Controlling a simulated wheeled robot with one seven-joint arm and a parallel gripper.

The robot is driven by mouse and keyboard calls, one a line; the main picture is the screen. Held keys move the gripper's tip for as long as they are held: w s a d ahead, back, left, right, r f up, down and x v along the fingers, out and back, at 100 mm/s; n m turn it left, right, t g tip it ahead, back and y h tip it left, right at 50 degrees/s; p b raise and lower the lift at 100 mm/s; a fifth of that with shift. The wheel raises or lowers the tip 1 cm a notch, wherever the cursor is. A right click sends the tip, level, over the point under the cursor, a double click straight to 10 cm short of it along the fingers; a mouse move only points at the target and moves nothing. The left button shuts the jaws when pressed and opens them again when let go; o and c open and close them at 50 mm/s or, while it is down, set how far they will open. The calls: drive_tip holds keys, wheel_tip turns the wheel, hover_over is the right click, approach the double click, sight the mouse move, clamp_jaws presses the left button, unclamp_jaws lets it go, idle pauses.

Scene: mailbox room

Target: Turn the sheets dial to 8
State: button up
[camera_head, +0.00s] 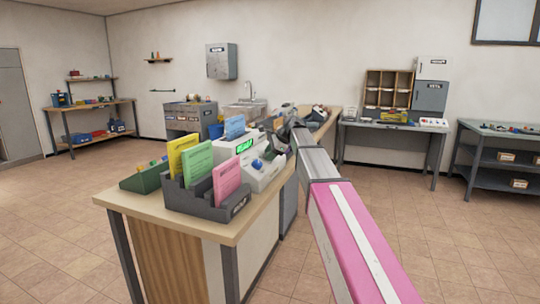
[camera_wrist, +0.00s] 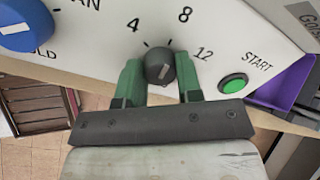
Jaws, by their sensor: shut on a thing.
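The sheets dial (camera_wrist: 160,66) is a small dark grey knob on a white sloped panel (camera_wrist: 105,48) in the wrist view. The numbers 4, 8 and 12 are printed around it. My gripper (camera_wrist: 159,72) is shut on the dial, with one green finger on each side. In the head view the white machine with a blue knob (camera_head: 257,164) stands on the wooden counter; its dial is not clearly visible there.
A green START button (camera_wrist: 233,83) sits right of the dial, and a larger blue knob (camera_wrist: 24,24) is at the left. On the counter (camera_head: 240,225), a grey sorter (camera_head: 205,200) with coloured cards stands in front of the machine. Open tiled floor lies around the counter.

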idle(0.3)
drive_tip(key=o, duration=0.9)
drive_tip(key=shift+o, duration=0.2)
drive_tip(key=shift+d, duration=0.1)
drive_tip(key=v, duration=1)
drive_tip(key=shift+d+r, duration=0.15)
drive_tip(key=shift+r, duration=0.1)
drive_tip(key=shift+s, duration=0.15)
